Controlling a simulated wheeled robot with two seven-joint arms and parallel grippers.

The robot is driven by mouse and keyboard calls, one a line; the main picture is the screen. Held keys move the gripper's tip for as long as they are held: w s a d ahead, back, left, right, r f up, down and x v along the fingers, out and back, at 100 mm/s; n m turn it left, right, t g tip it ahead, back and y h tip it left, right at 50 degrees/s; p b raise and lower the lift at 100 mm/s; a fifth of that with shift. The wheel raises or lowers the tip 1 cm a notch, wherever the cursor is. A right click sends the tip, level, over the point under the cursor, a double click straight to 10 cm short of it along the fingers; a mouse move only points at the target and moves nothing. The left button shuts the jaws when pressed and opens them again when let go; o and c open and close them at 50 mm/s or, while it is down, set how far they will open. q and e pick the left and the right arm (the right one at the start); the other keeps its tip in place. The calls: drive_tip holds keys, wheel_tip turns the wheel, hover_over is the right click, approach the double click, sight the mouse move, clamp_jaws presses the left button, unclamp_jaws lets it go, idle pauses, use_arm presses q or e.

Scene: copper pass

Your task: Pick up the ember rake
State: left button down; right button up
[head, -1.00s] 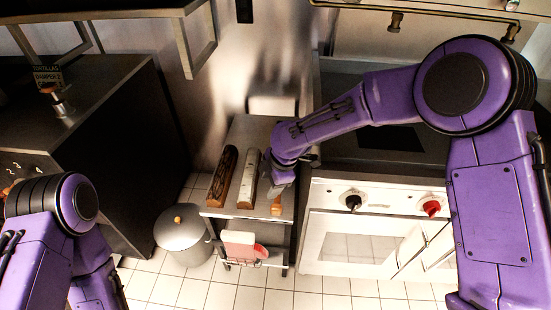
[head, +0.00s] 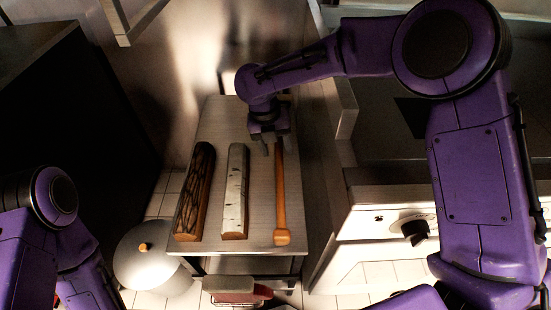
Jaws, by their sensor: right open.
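A long orange-brown wooden tool, which looks like the ember rake (head: 281,195), lies lengthwise on the right side of the small steel table (head: 212,128). A thicker block forms its near end. Its far end is hidden by my right gripper. My right gripper (head: 278,148) is open and points down at the far part of the shaft. I cannot tell whether its fingers touch the wood. My left arm shows at the lower left, but its gripper is out of view.
A dark-barked log (head: 195,190) and a pale birch log (head: 235,190) lie left of the tool. A lidded pot (head: 150,268) stands on the floor at lower left. The stove (head: 385,208) is close on the right.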

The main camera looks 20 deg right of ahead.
sight(279, 169)
drive_tip(key=f, duration=0.2)
drive_tip(key=f+b, duration=0.1)
drive_tip(key=f, duration=0.2)
drive_tip(key=s+f, duration=0.1)
drive_tip(key=f, duration=0.2)
drive_tip(key=shift+d+f, duration=0.1)
drive_tip(key=shift+d, duration=0.1)
drive_tip(key=shift+d+f, duration=0.1)
drive_tip(key=shift+f, duration=0.2)
drive_tip(key=shift+w, duration=0.1)
clamp_jaws()
